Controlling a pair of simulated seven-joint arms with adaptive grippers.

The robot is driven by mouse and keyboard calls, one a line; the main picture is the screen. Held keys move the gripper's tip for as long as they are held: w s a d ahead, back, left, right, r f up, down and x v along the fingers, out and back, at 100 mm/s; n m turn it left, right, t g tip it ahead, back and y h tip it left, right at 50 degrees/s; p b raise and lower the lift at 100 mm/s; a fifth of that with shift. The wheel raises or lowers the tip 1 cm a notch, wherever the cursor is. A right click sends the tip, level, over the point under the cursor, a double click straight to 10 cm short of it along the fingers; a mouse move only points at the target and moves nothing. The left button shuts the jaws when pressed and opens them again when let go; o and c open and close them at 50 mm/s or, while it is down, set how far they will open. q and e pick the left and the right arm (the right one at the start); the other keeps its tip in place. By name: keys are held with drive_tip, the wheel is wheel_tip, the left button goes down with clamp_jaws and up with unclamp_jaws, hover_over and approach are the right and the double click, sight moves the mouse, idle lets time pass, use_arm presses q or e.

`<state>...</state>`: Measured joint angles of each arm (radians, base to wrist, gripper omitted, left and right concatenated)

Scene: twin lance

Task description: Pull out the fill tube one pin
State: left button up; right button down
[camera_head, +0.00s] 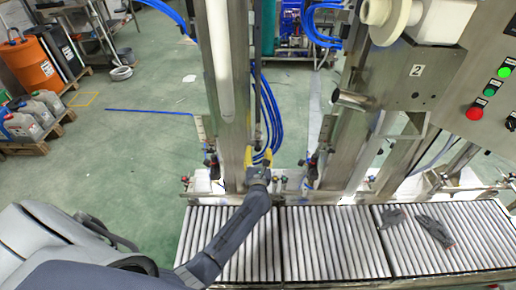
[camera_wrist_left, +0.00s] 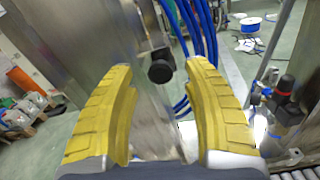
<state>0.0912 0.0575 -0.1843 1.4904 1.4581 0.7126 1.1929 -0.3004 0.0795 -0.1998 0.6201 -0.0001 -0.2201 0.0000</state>
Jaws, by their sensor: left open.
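A black round pin knob (camera_wrist_left: 160,68) sticks out beside a steel column in the left wrist view. It sits between the two yellow fingers of my left gripper (camera_wrist_left: 163,82), beyond their tips or level with them; I cannot tell which. The fingers are spread, with a gap on both sides of the knob. In the head view my left gripper (camera_head: 259,157) is raised in front of the first steel fill column (camera_head: 223,85). The knob is too small to make out there. My right gripper is not in view.
A roller conveyor (camera_head: 335,240) runs below the columns, with dark gloves (camera_head: 434,230) lying on its right part. Blue hoses (camera_head: 270,115) hang close behind my left gripper. A valve fitting (camera_wrist_left: 286,100) stands right of the fingers. A second station (camera_head: 417,72) is at right.

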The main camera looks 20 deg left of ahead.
use_arm(q)
drive_tip(key=shift+x, duration=1.5)
clamp_jaws()
